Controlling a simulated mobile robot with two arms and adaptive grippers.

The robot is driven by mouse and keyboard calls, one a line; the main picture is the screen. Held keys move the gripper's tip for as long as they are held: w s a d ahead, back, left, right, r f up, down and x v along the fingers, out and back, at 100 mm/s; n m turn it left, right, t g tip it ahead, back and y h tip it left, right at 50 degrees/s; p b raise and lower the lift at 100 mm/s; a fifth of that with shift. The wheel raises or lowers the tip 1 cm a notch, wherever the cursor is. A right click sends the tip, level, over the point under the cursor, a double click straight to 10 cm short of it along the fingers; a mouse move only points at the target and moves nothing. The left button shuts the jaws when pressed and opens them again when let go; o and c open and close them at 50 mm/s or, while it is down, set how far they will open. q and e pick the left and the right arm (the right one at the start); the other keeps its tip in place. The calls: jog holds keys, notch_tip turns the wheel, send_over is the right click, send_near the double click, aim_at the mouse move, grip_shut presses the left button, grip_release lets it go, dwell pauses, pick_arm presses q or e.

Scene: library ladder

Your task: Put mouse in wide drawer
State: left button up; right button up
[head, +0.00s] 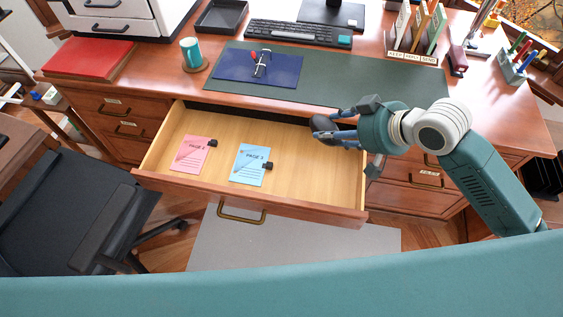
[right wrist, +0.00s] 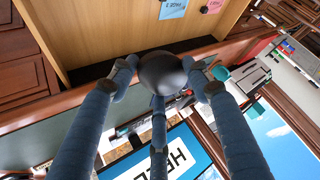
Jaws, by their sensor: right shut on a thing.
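The mouse (head: 322,125) is dark and rounded. My right gripper (head: 330,131) is shut on it and holds it over the back right part of the wide drawer. In the right wrist view the mouse (right wrist: 163,72) sits between the fingertips of the right gripper (right wrist: 168,78). The wide drawer (head: 310,187) is pulled open under the desk top, with a pale wooden bottom. The fingers hide part of the mouse in the head view. My left gripper is out of view.
A pink page (head: 190,155) and a blue page (head: 250,167), each with a black clip, lie in the drawer's left and middle. The drawer's right part is bare. A black chair (head: 85,225) stands at the left. A green desk mat (head: 335,97) lies behind the drawer.

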jog(key=shift+w+a+f, duration=0.15)
jog(key=shift+a+f, duration=0.05)
jog(key=shift+f, duration=0.55)
notch_tip(320, 180, down, 18)
jog(key=shift+r+b, duration=0.25)
jog(key=shift+b, duration=0.45)
jog(key=shift+f, duration=0.5)
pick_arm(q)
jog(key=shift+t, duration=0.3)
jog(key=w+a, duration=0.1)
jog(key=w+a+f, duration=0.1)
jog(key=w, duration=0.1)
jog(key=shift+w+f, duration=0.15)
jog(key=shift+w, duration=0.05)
pick_arm(e)
jog(key=shift+d, duration=0.1)
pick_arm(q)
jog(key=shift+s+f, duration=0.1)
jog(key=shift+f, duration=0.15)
pick_arm(e)
jog(key=shift+f, duration=0.6)
